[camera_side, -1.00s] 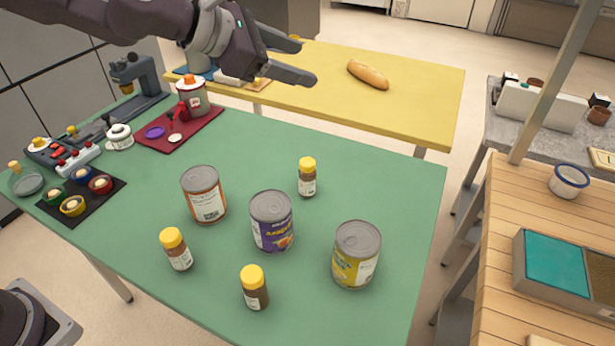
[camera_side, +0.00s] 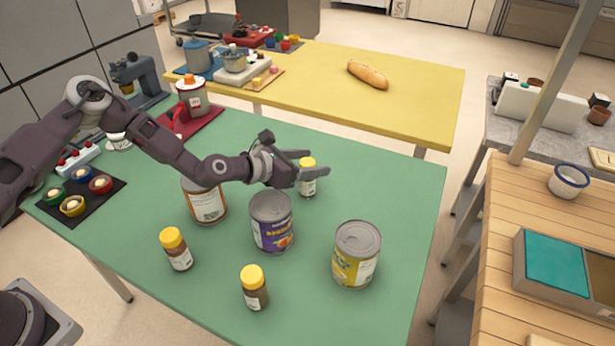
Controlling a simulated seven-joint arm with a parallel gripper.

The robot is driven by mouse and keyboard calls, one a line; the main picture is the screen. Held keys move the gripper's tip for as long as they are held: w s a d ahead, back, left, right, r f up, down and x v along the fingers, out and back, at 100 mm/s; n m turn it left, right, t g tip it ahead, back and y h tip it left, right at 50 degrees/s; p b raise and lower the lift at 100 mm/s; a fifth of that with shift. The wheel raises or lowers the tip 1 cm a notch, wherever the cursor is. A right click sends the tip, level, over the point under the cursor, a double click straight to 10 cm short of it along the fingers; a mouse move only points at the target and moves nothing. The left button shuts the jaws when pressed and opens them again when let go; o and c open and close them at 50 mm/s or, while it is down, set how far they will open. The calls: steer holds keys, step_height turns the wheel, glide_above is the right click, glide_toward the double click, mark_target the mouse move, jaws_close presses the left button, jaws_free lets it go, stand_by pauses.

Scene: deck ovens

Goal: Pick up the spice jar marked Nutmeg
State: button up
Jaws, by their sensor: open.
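Three spice jars with yellow lids stand upright on the green table (camera_side: 396,190). One jar (camera_side: 308,178) is at the back, one jar (camera_side: 176,249) at the front left, and one jar (camera_side: 254,288) at the front. Their labels are too small to read, so I cannot tell which is Nutmeg. My gripper (camera_side: 318,163) is open at the back jar, with its fingers reaching to either side of it in the picture. The near finger hides part of that jar. I cannot tell whether the fingers touch it.
An orange-labelled can (camera_side: 206,205), partly behind my arm, a purple can (camera_side: 271,224) and a yellow can (camera_side: 356,255) stand among the jars. A black mat with small bowls (camera_side: 72,207) lies at left. The table's right side is clear.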

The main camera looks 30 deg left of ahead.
steer(key=x, duration=0.2)
steer(key=shift+w+d+f, duration=0.1)
steer(key=shift+w, duration=0.15)
jaws_close()
